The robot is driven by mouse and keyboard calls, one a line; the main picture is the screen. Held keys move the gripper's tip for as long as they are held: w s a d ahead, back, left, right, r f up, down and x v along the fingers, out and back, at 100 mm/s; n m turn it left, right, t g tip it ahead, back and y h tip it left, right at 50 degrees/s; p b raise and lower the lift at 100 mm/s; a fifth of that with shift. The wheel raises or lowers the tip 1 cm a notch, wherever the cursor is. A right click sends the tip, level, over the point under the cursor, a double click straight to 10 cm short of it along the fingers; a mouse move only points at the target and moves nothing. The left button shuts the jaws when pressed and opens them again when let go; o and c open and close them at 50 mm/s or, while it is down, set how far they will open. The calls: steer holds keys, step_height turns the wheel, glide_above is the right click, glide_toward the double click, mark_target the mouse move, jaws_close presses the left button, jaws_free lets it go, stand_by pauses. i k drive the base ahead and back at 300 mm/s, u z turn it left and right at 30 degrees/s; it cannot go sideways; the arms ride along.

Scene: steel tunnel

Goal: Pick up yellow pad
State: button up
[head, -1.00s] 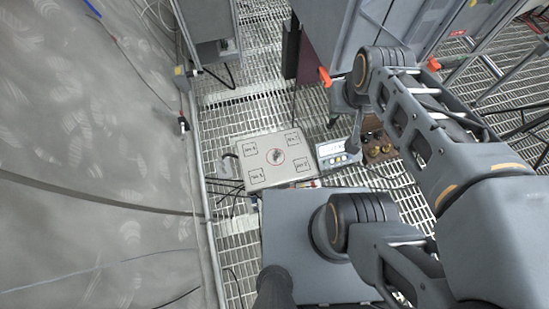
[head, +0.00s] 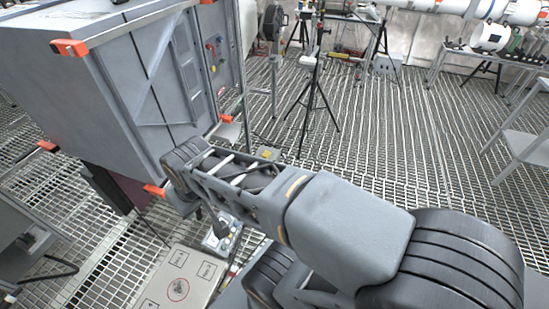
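I cannot make out a yellow pad for certain. A small yellowish item (head: 268,153) shows just above my arm, too small to identify. My arm crosses the middle of the head view from the lower right, and its far end hangs down beside the grey cabinet. My gripper (head: 222,228) appears only as a small dark part under the arm, over a small device with a display (head: 212,244). Its fingers cannot be made out, and I see nothing held.
A flat pale panel (head: 155,290) with marked squares and a red circle lies at the bottom. A large grey cabinet (head: 125,95) with orange corners fills the upper left. A black tripod (head: 312,95) stands beyond. The grated floor (head: 400,170) at the right is open. A white table (head: 525,150) stands far right.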

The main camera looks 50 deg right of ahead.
mark_target(266, 153)
steer(key=z, duration=2.45)
steer(key=i, duration=3.2)
steer(key=u, duration=2.9)
steer(key=i, duration=0.45)
